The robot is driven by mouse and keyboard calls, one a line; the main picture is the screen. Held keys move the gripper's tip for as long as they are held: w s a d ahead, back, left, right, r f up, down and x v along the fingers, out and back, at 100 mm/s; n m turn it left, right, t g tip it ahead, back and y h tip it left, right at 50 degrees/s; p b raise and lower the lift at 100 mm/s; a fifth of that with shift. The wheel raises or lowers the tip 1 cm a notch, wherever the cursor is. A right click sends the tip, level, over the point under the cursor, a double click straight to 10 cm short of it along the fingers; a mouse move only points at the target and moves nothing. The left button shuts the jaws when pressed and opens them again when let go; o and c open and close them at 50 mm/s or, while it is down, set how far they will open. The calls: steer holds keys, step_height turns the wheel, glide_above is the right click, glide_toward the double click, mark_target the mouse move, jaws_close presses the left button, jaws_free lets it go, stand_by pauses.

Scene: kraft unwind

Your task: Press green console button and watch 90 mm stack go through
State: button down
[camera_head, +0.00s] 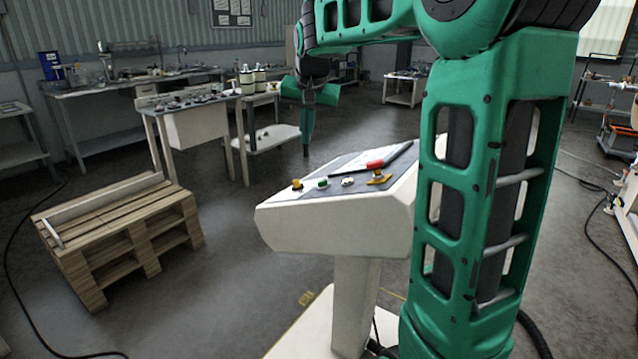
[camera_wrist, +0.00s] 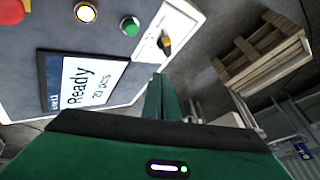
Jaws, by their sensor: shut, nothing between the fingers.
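The green button (camera_head: 322,183) is on the sloped top of the white console (camera_head: 285,222), between a yellow-and-black knob (camera_head: 297,185) and a white button (camera_head: 348,182). In the wrist view the green button (camera_wrist: 130,26) stands near the panel edge, beside a screen (camera_wrist: 88,85) reading "Ready" and a piece count, its first digit unclear. My gripper (camera_head: 305,150) points down above and beyond the console's far left edge, apart from the button. Its shut, empty fingers (camera_wrist: 158,80) show in the wrist view below the green button. I cannot identify a 90 mm stack.
A red mushroom button (camera_wrist: 12,10) and a lit white button (camera_wrist: 85,13) share the panel. A wooden pallet (camera_head: 125,235) with pale boards stands on the floor at left. Workbenches (camera_head: 195,120) line the back. The floor between pallet and console is clear.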

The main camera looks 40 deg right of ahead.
mark_target(321, 181)
steer(key=shift+f, duration=0.1)
steer(key=shift+s+d+f, duration=0.2)
steer(key=shift+s+f, duration=0.35)
steer(key=shift+f, duration=0.75)
steer(key=shift+s+d+f, duration=0.15)
steer(key=shift+s+f, duration=0.45)
steer(key=shift+f, duration=0.75)
steer(key=shift+s+d+f, duration=0.2)
steer(key=shift+s+f, duration=0.35)
steer(key=shift+f, duration=0.75)
steer(key=shift+s+f, duration=0.15)
steer(key=shift+s+d+f, duration=0.1)
steer(key=shift+f, duration=0.05)
steer(key=shift+s+f, duration=0.25)
steer(key=shift+f, duration=0.3)
stand_by(0.5)
steer(key=shift+w+r, duration=0.2)
steer(key=shift+r, duration=0.25)
steer(key=shift+w+r, duration=0.2)
steer(key=shift+r, duration=0.25)
steer(key=shift+w+a+r, duration=0.15)
steer(key=shift+w+r, duration=0.15)
steer(key=shift+r, duration=0.45)
steer(key=shift+w+a+r, duration=0.15)
steer(key=shift+w+r, duration=0.2)
steer(key=shift+r, duration=0.45)
steer(key=shift+w+a+r, duration=0.15)
steer(key=shift+w+r, duration=0.15)
steer(key=shift+r, duration=0.45)
